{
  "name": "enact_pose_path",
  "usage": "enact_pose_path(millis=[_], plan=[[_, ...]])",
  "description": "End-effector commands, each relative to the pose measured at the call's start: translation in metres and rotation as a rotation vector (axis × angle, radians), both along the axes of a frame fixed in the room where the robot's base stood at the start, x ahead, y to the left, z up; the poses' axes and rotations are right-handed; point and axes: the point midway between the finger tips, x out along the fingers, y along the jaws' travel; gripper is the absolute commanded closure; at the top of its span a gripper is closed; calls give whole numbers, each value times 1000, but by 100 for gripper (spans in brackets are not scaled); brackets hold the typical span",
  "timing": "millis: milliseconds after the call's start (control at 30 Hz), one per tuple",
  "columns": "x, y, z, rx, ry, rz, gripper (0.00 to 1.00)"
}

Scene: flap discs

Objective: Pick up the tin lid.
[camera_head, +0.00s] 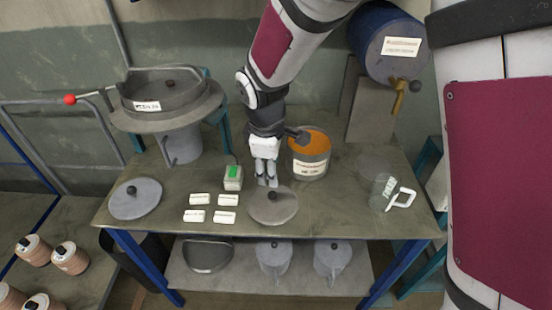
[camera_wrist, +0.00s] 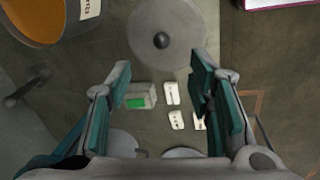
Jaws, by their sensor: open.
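A round flat grey lid (camera_head: 274,208) with a small dark knob lies on the table near its front edge. It shows at the top of the wrist view (camera_wrist: 150,22). A similar grey lid with a knob (camera_head: 134,203) lies at the table's left end; I cannot tell from its look which one is the tin lid. My gripper (camera_head: 266,183) points down at the back edge of the middle lid, beside its knob. In the wrist view my gripper (camera_wrist: 160,68) has its fingers apart with nothing between them, and the lid's knob sits beyond the fingertips.
A tin with orange contents (camera_head: 310,145) stands close behind the lid, to the right. A green-topped box (camera_head: 233,177) and several white labelled blocks (camera_head: 200,199) lie to the left. A glass jug (camera_head: 382,194) stands at the right. A large sieve drum (camera_head: 170,95) stands back left.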

Motion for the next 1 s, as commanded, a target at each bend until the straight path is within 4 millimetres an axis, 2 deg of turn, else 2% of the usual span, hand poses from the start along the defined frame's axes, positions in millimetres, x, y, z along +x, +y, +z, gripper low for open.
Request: enact_pose_path(millis=[300,400,667,1000], plan=[[9,-4,-57,-3,4,-4,53],[12,-4,-70,-2,2,-4,53],[15,-3,-85,0,1,-4,53],[22,-1,-125,-1,2,-5,53]])
